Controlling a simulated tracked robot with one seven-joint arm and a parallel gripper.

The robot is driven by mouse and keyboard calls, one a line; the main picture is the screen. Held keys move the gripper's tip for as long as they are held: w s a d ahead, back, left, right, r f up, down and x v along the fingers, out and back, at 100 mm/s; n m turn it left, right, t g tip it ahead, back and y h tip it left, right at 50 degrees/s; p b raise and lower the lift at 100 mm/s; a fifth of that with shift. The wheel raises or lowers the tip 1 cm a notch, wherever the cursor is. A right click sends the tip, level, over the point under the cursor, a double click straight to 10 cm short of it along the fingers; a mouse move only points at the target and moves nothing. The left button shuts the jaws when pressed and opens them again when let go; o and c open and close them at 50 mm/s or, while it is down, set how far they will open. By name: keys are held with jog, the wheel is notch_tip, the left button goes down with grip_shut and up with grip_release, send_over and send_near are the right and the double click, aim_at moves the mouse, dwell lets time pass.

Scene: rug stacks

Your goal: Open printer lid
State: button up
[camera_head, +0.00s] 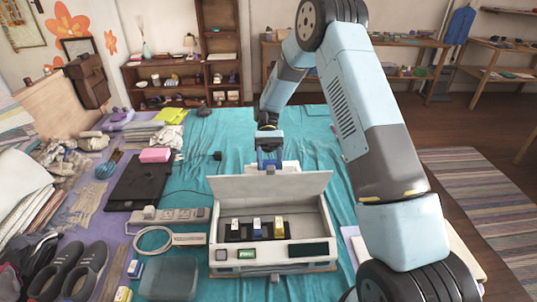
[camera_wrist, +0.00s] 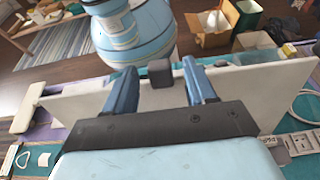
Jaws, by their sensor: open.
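The printer (camera_head: 225,250) is a white box on the teal cloth, front centre in the head view. Its lid (camera_head: 300,188) stands raised along the back edge, leaving the inside uncovered, with several small cartridges (camera_head: 257,228) in a dark tray. My gripper (camera_head: 270,160) is just behind the lid's top edge. In the wrist view, the fingers of my gripper (camera_wrist: 160,88) are apart, with the dark lid tab (camera_wrist: 160,73) between them. The white lid panel (camera_wrist: 245,88) crosses that view behind the fingers. I cannot tell whether a finger touches it.
A power strip (camera_head: 165,215), a coiled white cable (camera_head: 153,240) and a translucent bin (camera_head: 170,280) lie left of the printer. A black laptop-like slab (camera_head: 145,180), a pink box (camera_head: 155,155) and shoes (camera_head: 85,270) are farther left. The teal cloth (camera_head: 320,130) behind is mostly clear.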

jog(key=v, duration=1.1)
jog(key=shift+w, duration=0.35)
dwell(0.4)
